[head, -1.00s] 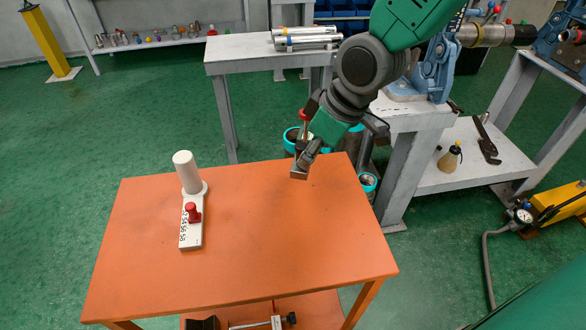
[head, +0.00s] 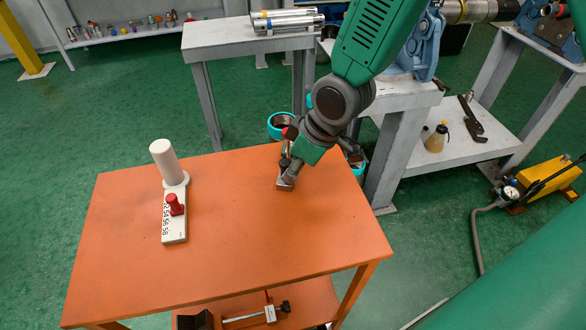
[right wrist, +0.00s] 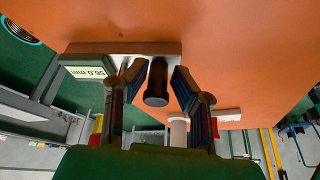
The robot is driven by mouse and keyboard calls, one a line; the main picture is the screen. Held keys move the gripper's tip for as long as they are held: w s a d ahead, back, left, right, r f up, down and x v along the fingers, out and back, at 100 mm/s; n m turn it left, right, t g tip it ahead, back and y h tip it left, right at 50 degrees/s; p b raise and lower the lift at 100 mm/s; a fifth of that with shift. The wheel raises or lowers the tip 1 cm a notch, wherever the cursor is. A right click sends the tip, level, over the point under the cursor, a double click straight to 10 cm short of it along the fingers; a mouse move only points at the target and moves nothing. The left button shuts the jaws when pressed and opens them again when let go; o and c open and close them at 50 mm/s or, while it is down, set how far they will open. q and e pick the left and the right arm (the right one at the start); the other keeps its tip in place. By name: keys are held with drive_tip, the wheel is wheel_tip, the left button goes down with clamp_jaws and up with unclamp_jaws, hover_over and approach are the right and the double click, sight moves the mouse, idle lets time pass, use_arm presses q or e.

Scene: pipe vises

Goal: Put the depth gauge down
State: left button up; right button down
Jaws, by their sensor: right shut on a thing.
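The depth gauge shows in the right wrist view as a small display reading 56.0 mm (right wrist: 88,72), a flat grey-brown bar (right wrist: 125,48) and a dark round post. In the head view, its small dark base (head: 284,188) is at the orange table's back right. My right gripper (head: 290,170) is shut on the gauge; its fingers (right wrist: 157,75) stand on either side of the dark post. Whether the base touches the tabletop I cannot tell. The hand hides much of the gauge in the head view. My left gripper is not in view.
The orange table (head: 230,240) is clear in the middle and front. A white plate with an upright white cylinder (head: 165,160) and a red knob (head: 175,205) is at its left. Teal-rimmed bins (head: 281,124) stand behind it. A grey bench (head: 400,110) is at the back right.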

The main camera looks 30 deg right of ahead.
drive_tip(key=c, duration=1.3)
unclamp_jaws()
drive_tip(key=p+v, duration=0.3)
drive_tip(key=v, duration=0.9)
drive_tip(key=shift+s, duration=0.1)
